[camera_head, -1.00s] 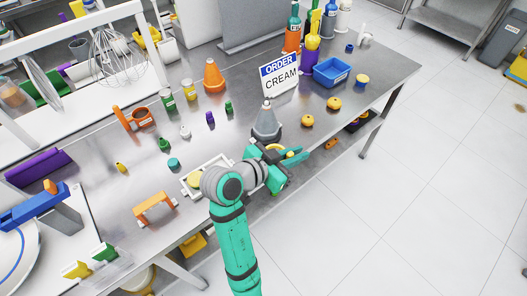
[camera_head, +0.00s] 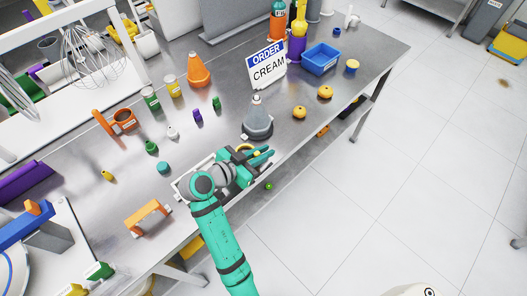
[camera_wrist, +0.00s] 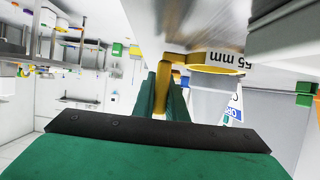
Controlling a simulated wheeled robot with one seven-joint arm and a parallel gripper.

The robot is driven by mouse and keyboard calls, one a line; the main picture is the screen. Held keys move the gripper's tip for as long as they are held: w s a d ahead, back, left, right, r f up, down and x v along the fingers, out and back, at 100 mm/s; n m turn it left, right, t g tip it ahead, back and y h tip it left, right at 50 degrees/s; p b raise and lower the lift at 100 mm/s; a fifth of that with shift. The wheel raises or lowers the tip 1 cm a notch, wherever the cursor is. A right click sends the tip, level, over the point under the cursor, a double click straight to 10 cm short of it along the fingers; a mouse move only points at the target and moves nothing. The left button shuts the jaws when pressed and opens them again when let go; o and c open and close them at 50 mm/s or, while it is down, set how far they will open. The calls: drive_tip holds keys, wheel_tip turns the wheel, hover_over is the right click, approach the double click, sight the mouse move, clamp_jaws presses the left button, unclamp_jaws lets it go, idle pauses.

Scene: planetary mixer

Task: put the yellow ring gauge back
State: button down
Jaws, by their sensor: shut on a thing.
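My gripper (camera_head: 262,156) is at the table's front edge, just in front of the grey cone. It is shut on the yellow ring gauge (camera_wrist: 172,60), whose yellow handle sits between the fingers in the wrist view. The gauge's ring carries a white label reading "55 mm". In the head view a little of the yellow ring (camera_head: 244,148) shows beside the gripper. The grey cone (camera_head: 257,118) stands upright on the table with a light tip. I cannot tell whether the ring touches the cone.
A white tray (camera_head: 178,187) lies partly under my arm. The order sign (camera_head: 266,66) stands behind the cone. Two yellow-orange round pieces (camera_head: 325,92) (camera_head: 299,112) lie to its right. An orange cone (camera_head: 199,70), jars and small coloured pieces stand to the left.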

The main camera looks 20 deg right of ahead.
drive_tip(key=shift+s+f, duration=0.15)
drive_tip(key=shift+s, duration=0.1)
drive_tip(key=shift+f, duration=0.1)
drive_tip(key=c, duration=1.8)
unclamp_jaws()
drive_tip(key=shift+o, duration=0.2)
drive_tip(key=shift+w, duration=0.1)
drive_tip(key=v, duration=1.2)
drive_tip(key=shift+d, duration=0.1)
